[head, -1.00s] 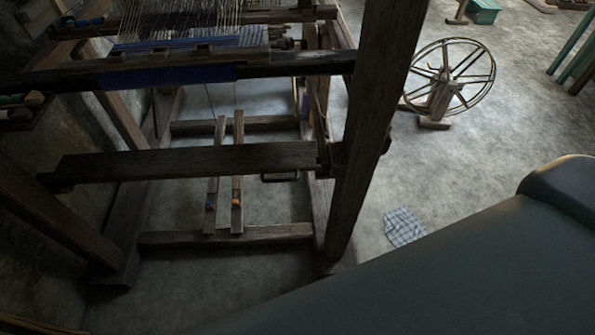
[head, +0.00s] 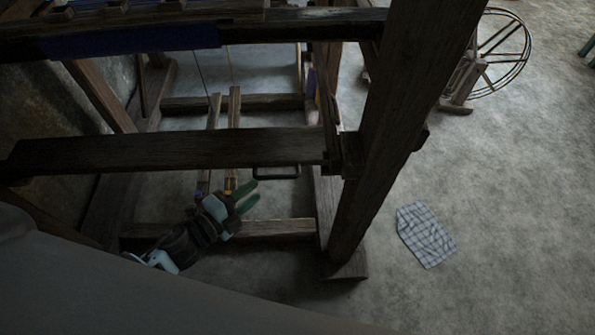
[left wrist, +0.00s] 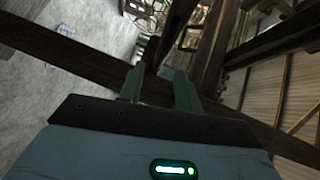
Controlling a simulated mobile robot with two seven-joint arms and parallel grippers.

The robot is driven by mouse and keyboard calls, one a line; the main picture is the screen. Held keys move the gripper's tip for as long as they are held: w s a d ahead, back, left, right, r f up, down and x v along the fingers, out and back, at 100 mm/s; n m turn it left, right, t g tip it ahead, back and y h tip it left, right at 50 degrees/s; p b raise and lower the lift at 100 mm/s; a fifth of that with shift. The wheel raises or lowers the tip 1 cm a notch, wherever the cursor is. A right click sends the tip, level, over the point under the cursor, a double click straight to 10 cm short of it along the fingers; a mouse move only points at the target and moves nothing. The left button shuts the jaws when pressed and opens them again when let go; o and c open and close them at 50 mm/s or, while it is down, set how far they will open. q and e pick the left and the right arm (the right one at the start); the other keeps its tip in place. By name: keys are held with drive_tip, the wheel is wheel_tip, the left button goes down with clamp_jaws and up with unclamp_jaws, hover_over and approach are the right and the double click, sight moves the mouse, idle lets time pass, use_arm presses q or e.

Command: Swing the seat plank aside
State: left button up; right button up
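The seat plank (head: 170,150) is a dark wooden board that spans the loom from the left side to the right post (head: 385,130). It also shows in the left wrist view (left wrist: 60,52) as a dark beam crossing beyond the fingers. My left gripper (head: 246,196) is in front of and below the plank in the head view, near the treadles. Its two green fingers are apart with nothing visible between them. In the left wrist view the fingers (left wrist: 153,80) point toward the plank; I cannot tell whether they touch it. My right gripper is not in view.
Two treadles (head: 233,110) run beneath the plank, with a floor crossbar (head: 275,229) in front. A dark handle-like bar (head: 276,173) hangs near the plank's right end. A checked cloth (head: 425,234) lies on the floor at right. A spinning wheel (head: 490,55) stands behind.

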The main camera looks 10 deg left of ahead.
sight(273, 175)
use_arm(q)
drive_tip(key=shift+x, duration=4.05)
drive_tip(key=shift+r, duration=0.15)
drive_tip(key=shift+c, duration=0.2)
clamp_jaws()
